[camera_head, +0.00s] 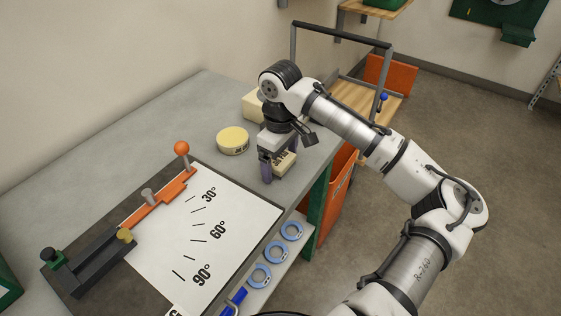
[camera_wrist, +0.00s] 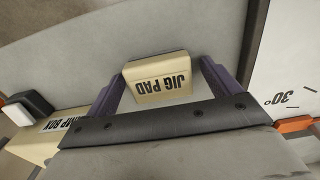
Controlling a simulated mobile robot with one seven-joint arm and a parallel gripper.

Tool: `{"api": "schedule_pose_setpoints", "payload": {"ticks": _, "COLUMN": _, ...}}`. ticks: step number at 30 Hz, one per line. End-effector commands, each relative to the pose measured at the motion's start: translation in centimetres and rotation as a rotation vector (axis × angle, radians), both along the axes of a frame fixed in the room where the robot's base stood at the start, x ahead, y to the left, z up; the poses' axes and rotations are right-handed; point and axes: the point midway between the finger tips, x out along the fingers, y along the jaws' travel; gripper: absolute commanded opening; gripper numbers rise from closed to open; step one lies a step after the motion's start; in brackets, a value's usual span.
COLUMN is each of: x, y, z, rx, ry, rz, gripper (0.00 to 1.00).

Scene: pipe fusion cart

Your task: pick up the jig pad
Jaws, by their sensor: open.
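The jig pad (camera_head: 284,164) is a small cream block with a dark top edge, on the grey bench near its right edge. In the wrist view the jig pad (camera_wrist: 158,88) shows its "JIG PAD" lettering upside down. My gripper (camera_head: 278,166) points down over it, with its purple fingers apart. In the wrist view my gripper (camera_wrist: 162,72) has one finger on each side of the pad, with a visible gap at least on the right. Whether the fingers touch it is unclear. The gripper partly hides the pad in the head view.
A round cream tin (camera_head: 233,140) stands left of my gripper. A cream box (camera_head: 252,105) stands behind it; its lettering ends in "BOX" in the wrist view (camera_wrist: 60,125). An angle-marked board (camera_head: 215,235) with an orange-knobbed lever lies at front left. Blue rings (camera_head: 290,230) line the front ledge.

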Motion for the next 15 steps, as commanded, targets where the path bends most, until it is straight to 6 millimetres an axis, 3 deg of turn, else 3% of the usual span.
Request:
{"api": "schedule_pose_setpoints", "payload": {"ticks": 2, "x": 0.00, "y": 0.00, "z": 0.02, "rx": 0.000, "ry": 0.000, "rz": 0.000, "gripper": 0.81}}
{"api": "schedule_pose_setpoints", "payload": {"ticks": 11, "x": 0.01, "y": -0.01, "z": 0.05, "rx": 0.000, "ry": 0.000, "rz": 0.000, "gripper": 0.42}}
{"api": "schedule_pose_setpoints", "payload": {"ticks": 15, "x": 0.01, "y": -0.01, "z": 0.07, "rx": 0.000, "ry": 0.000, "rz": 0.000, "gripper": 0.41}}
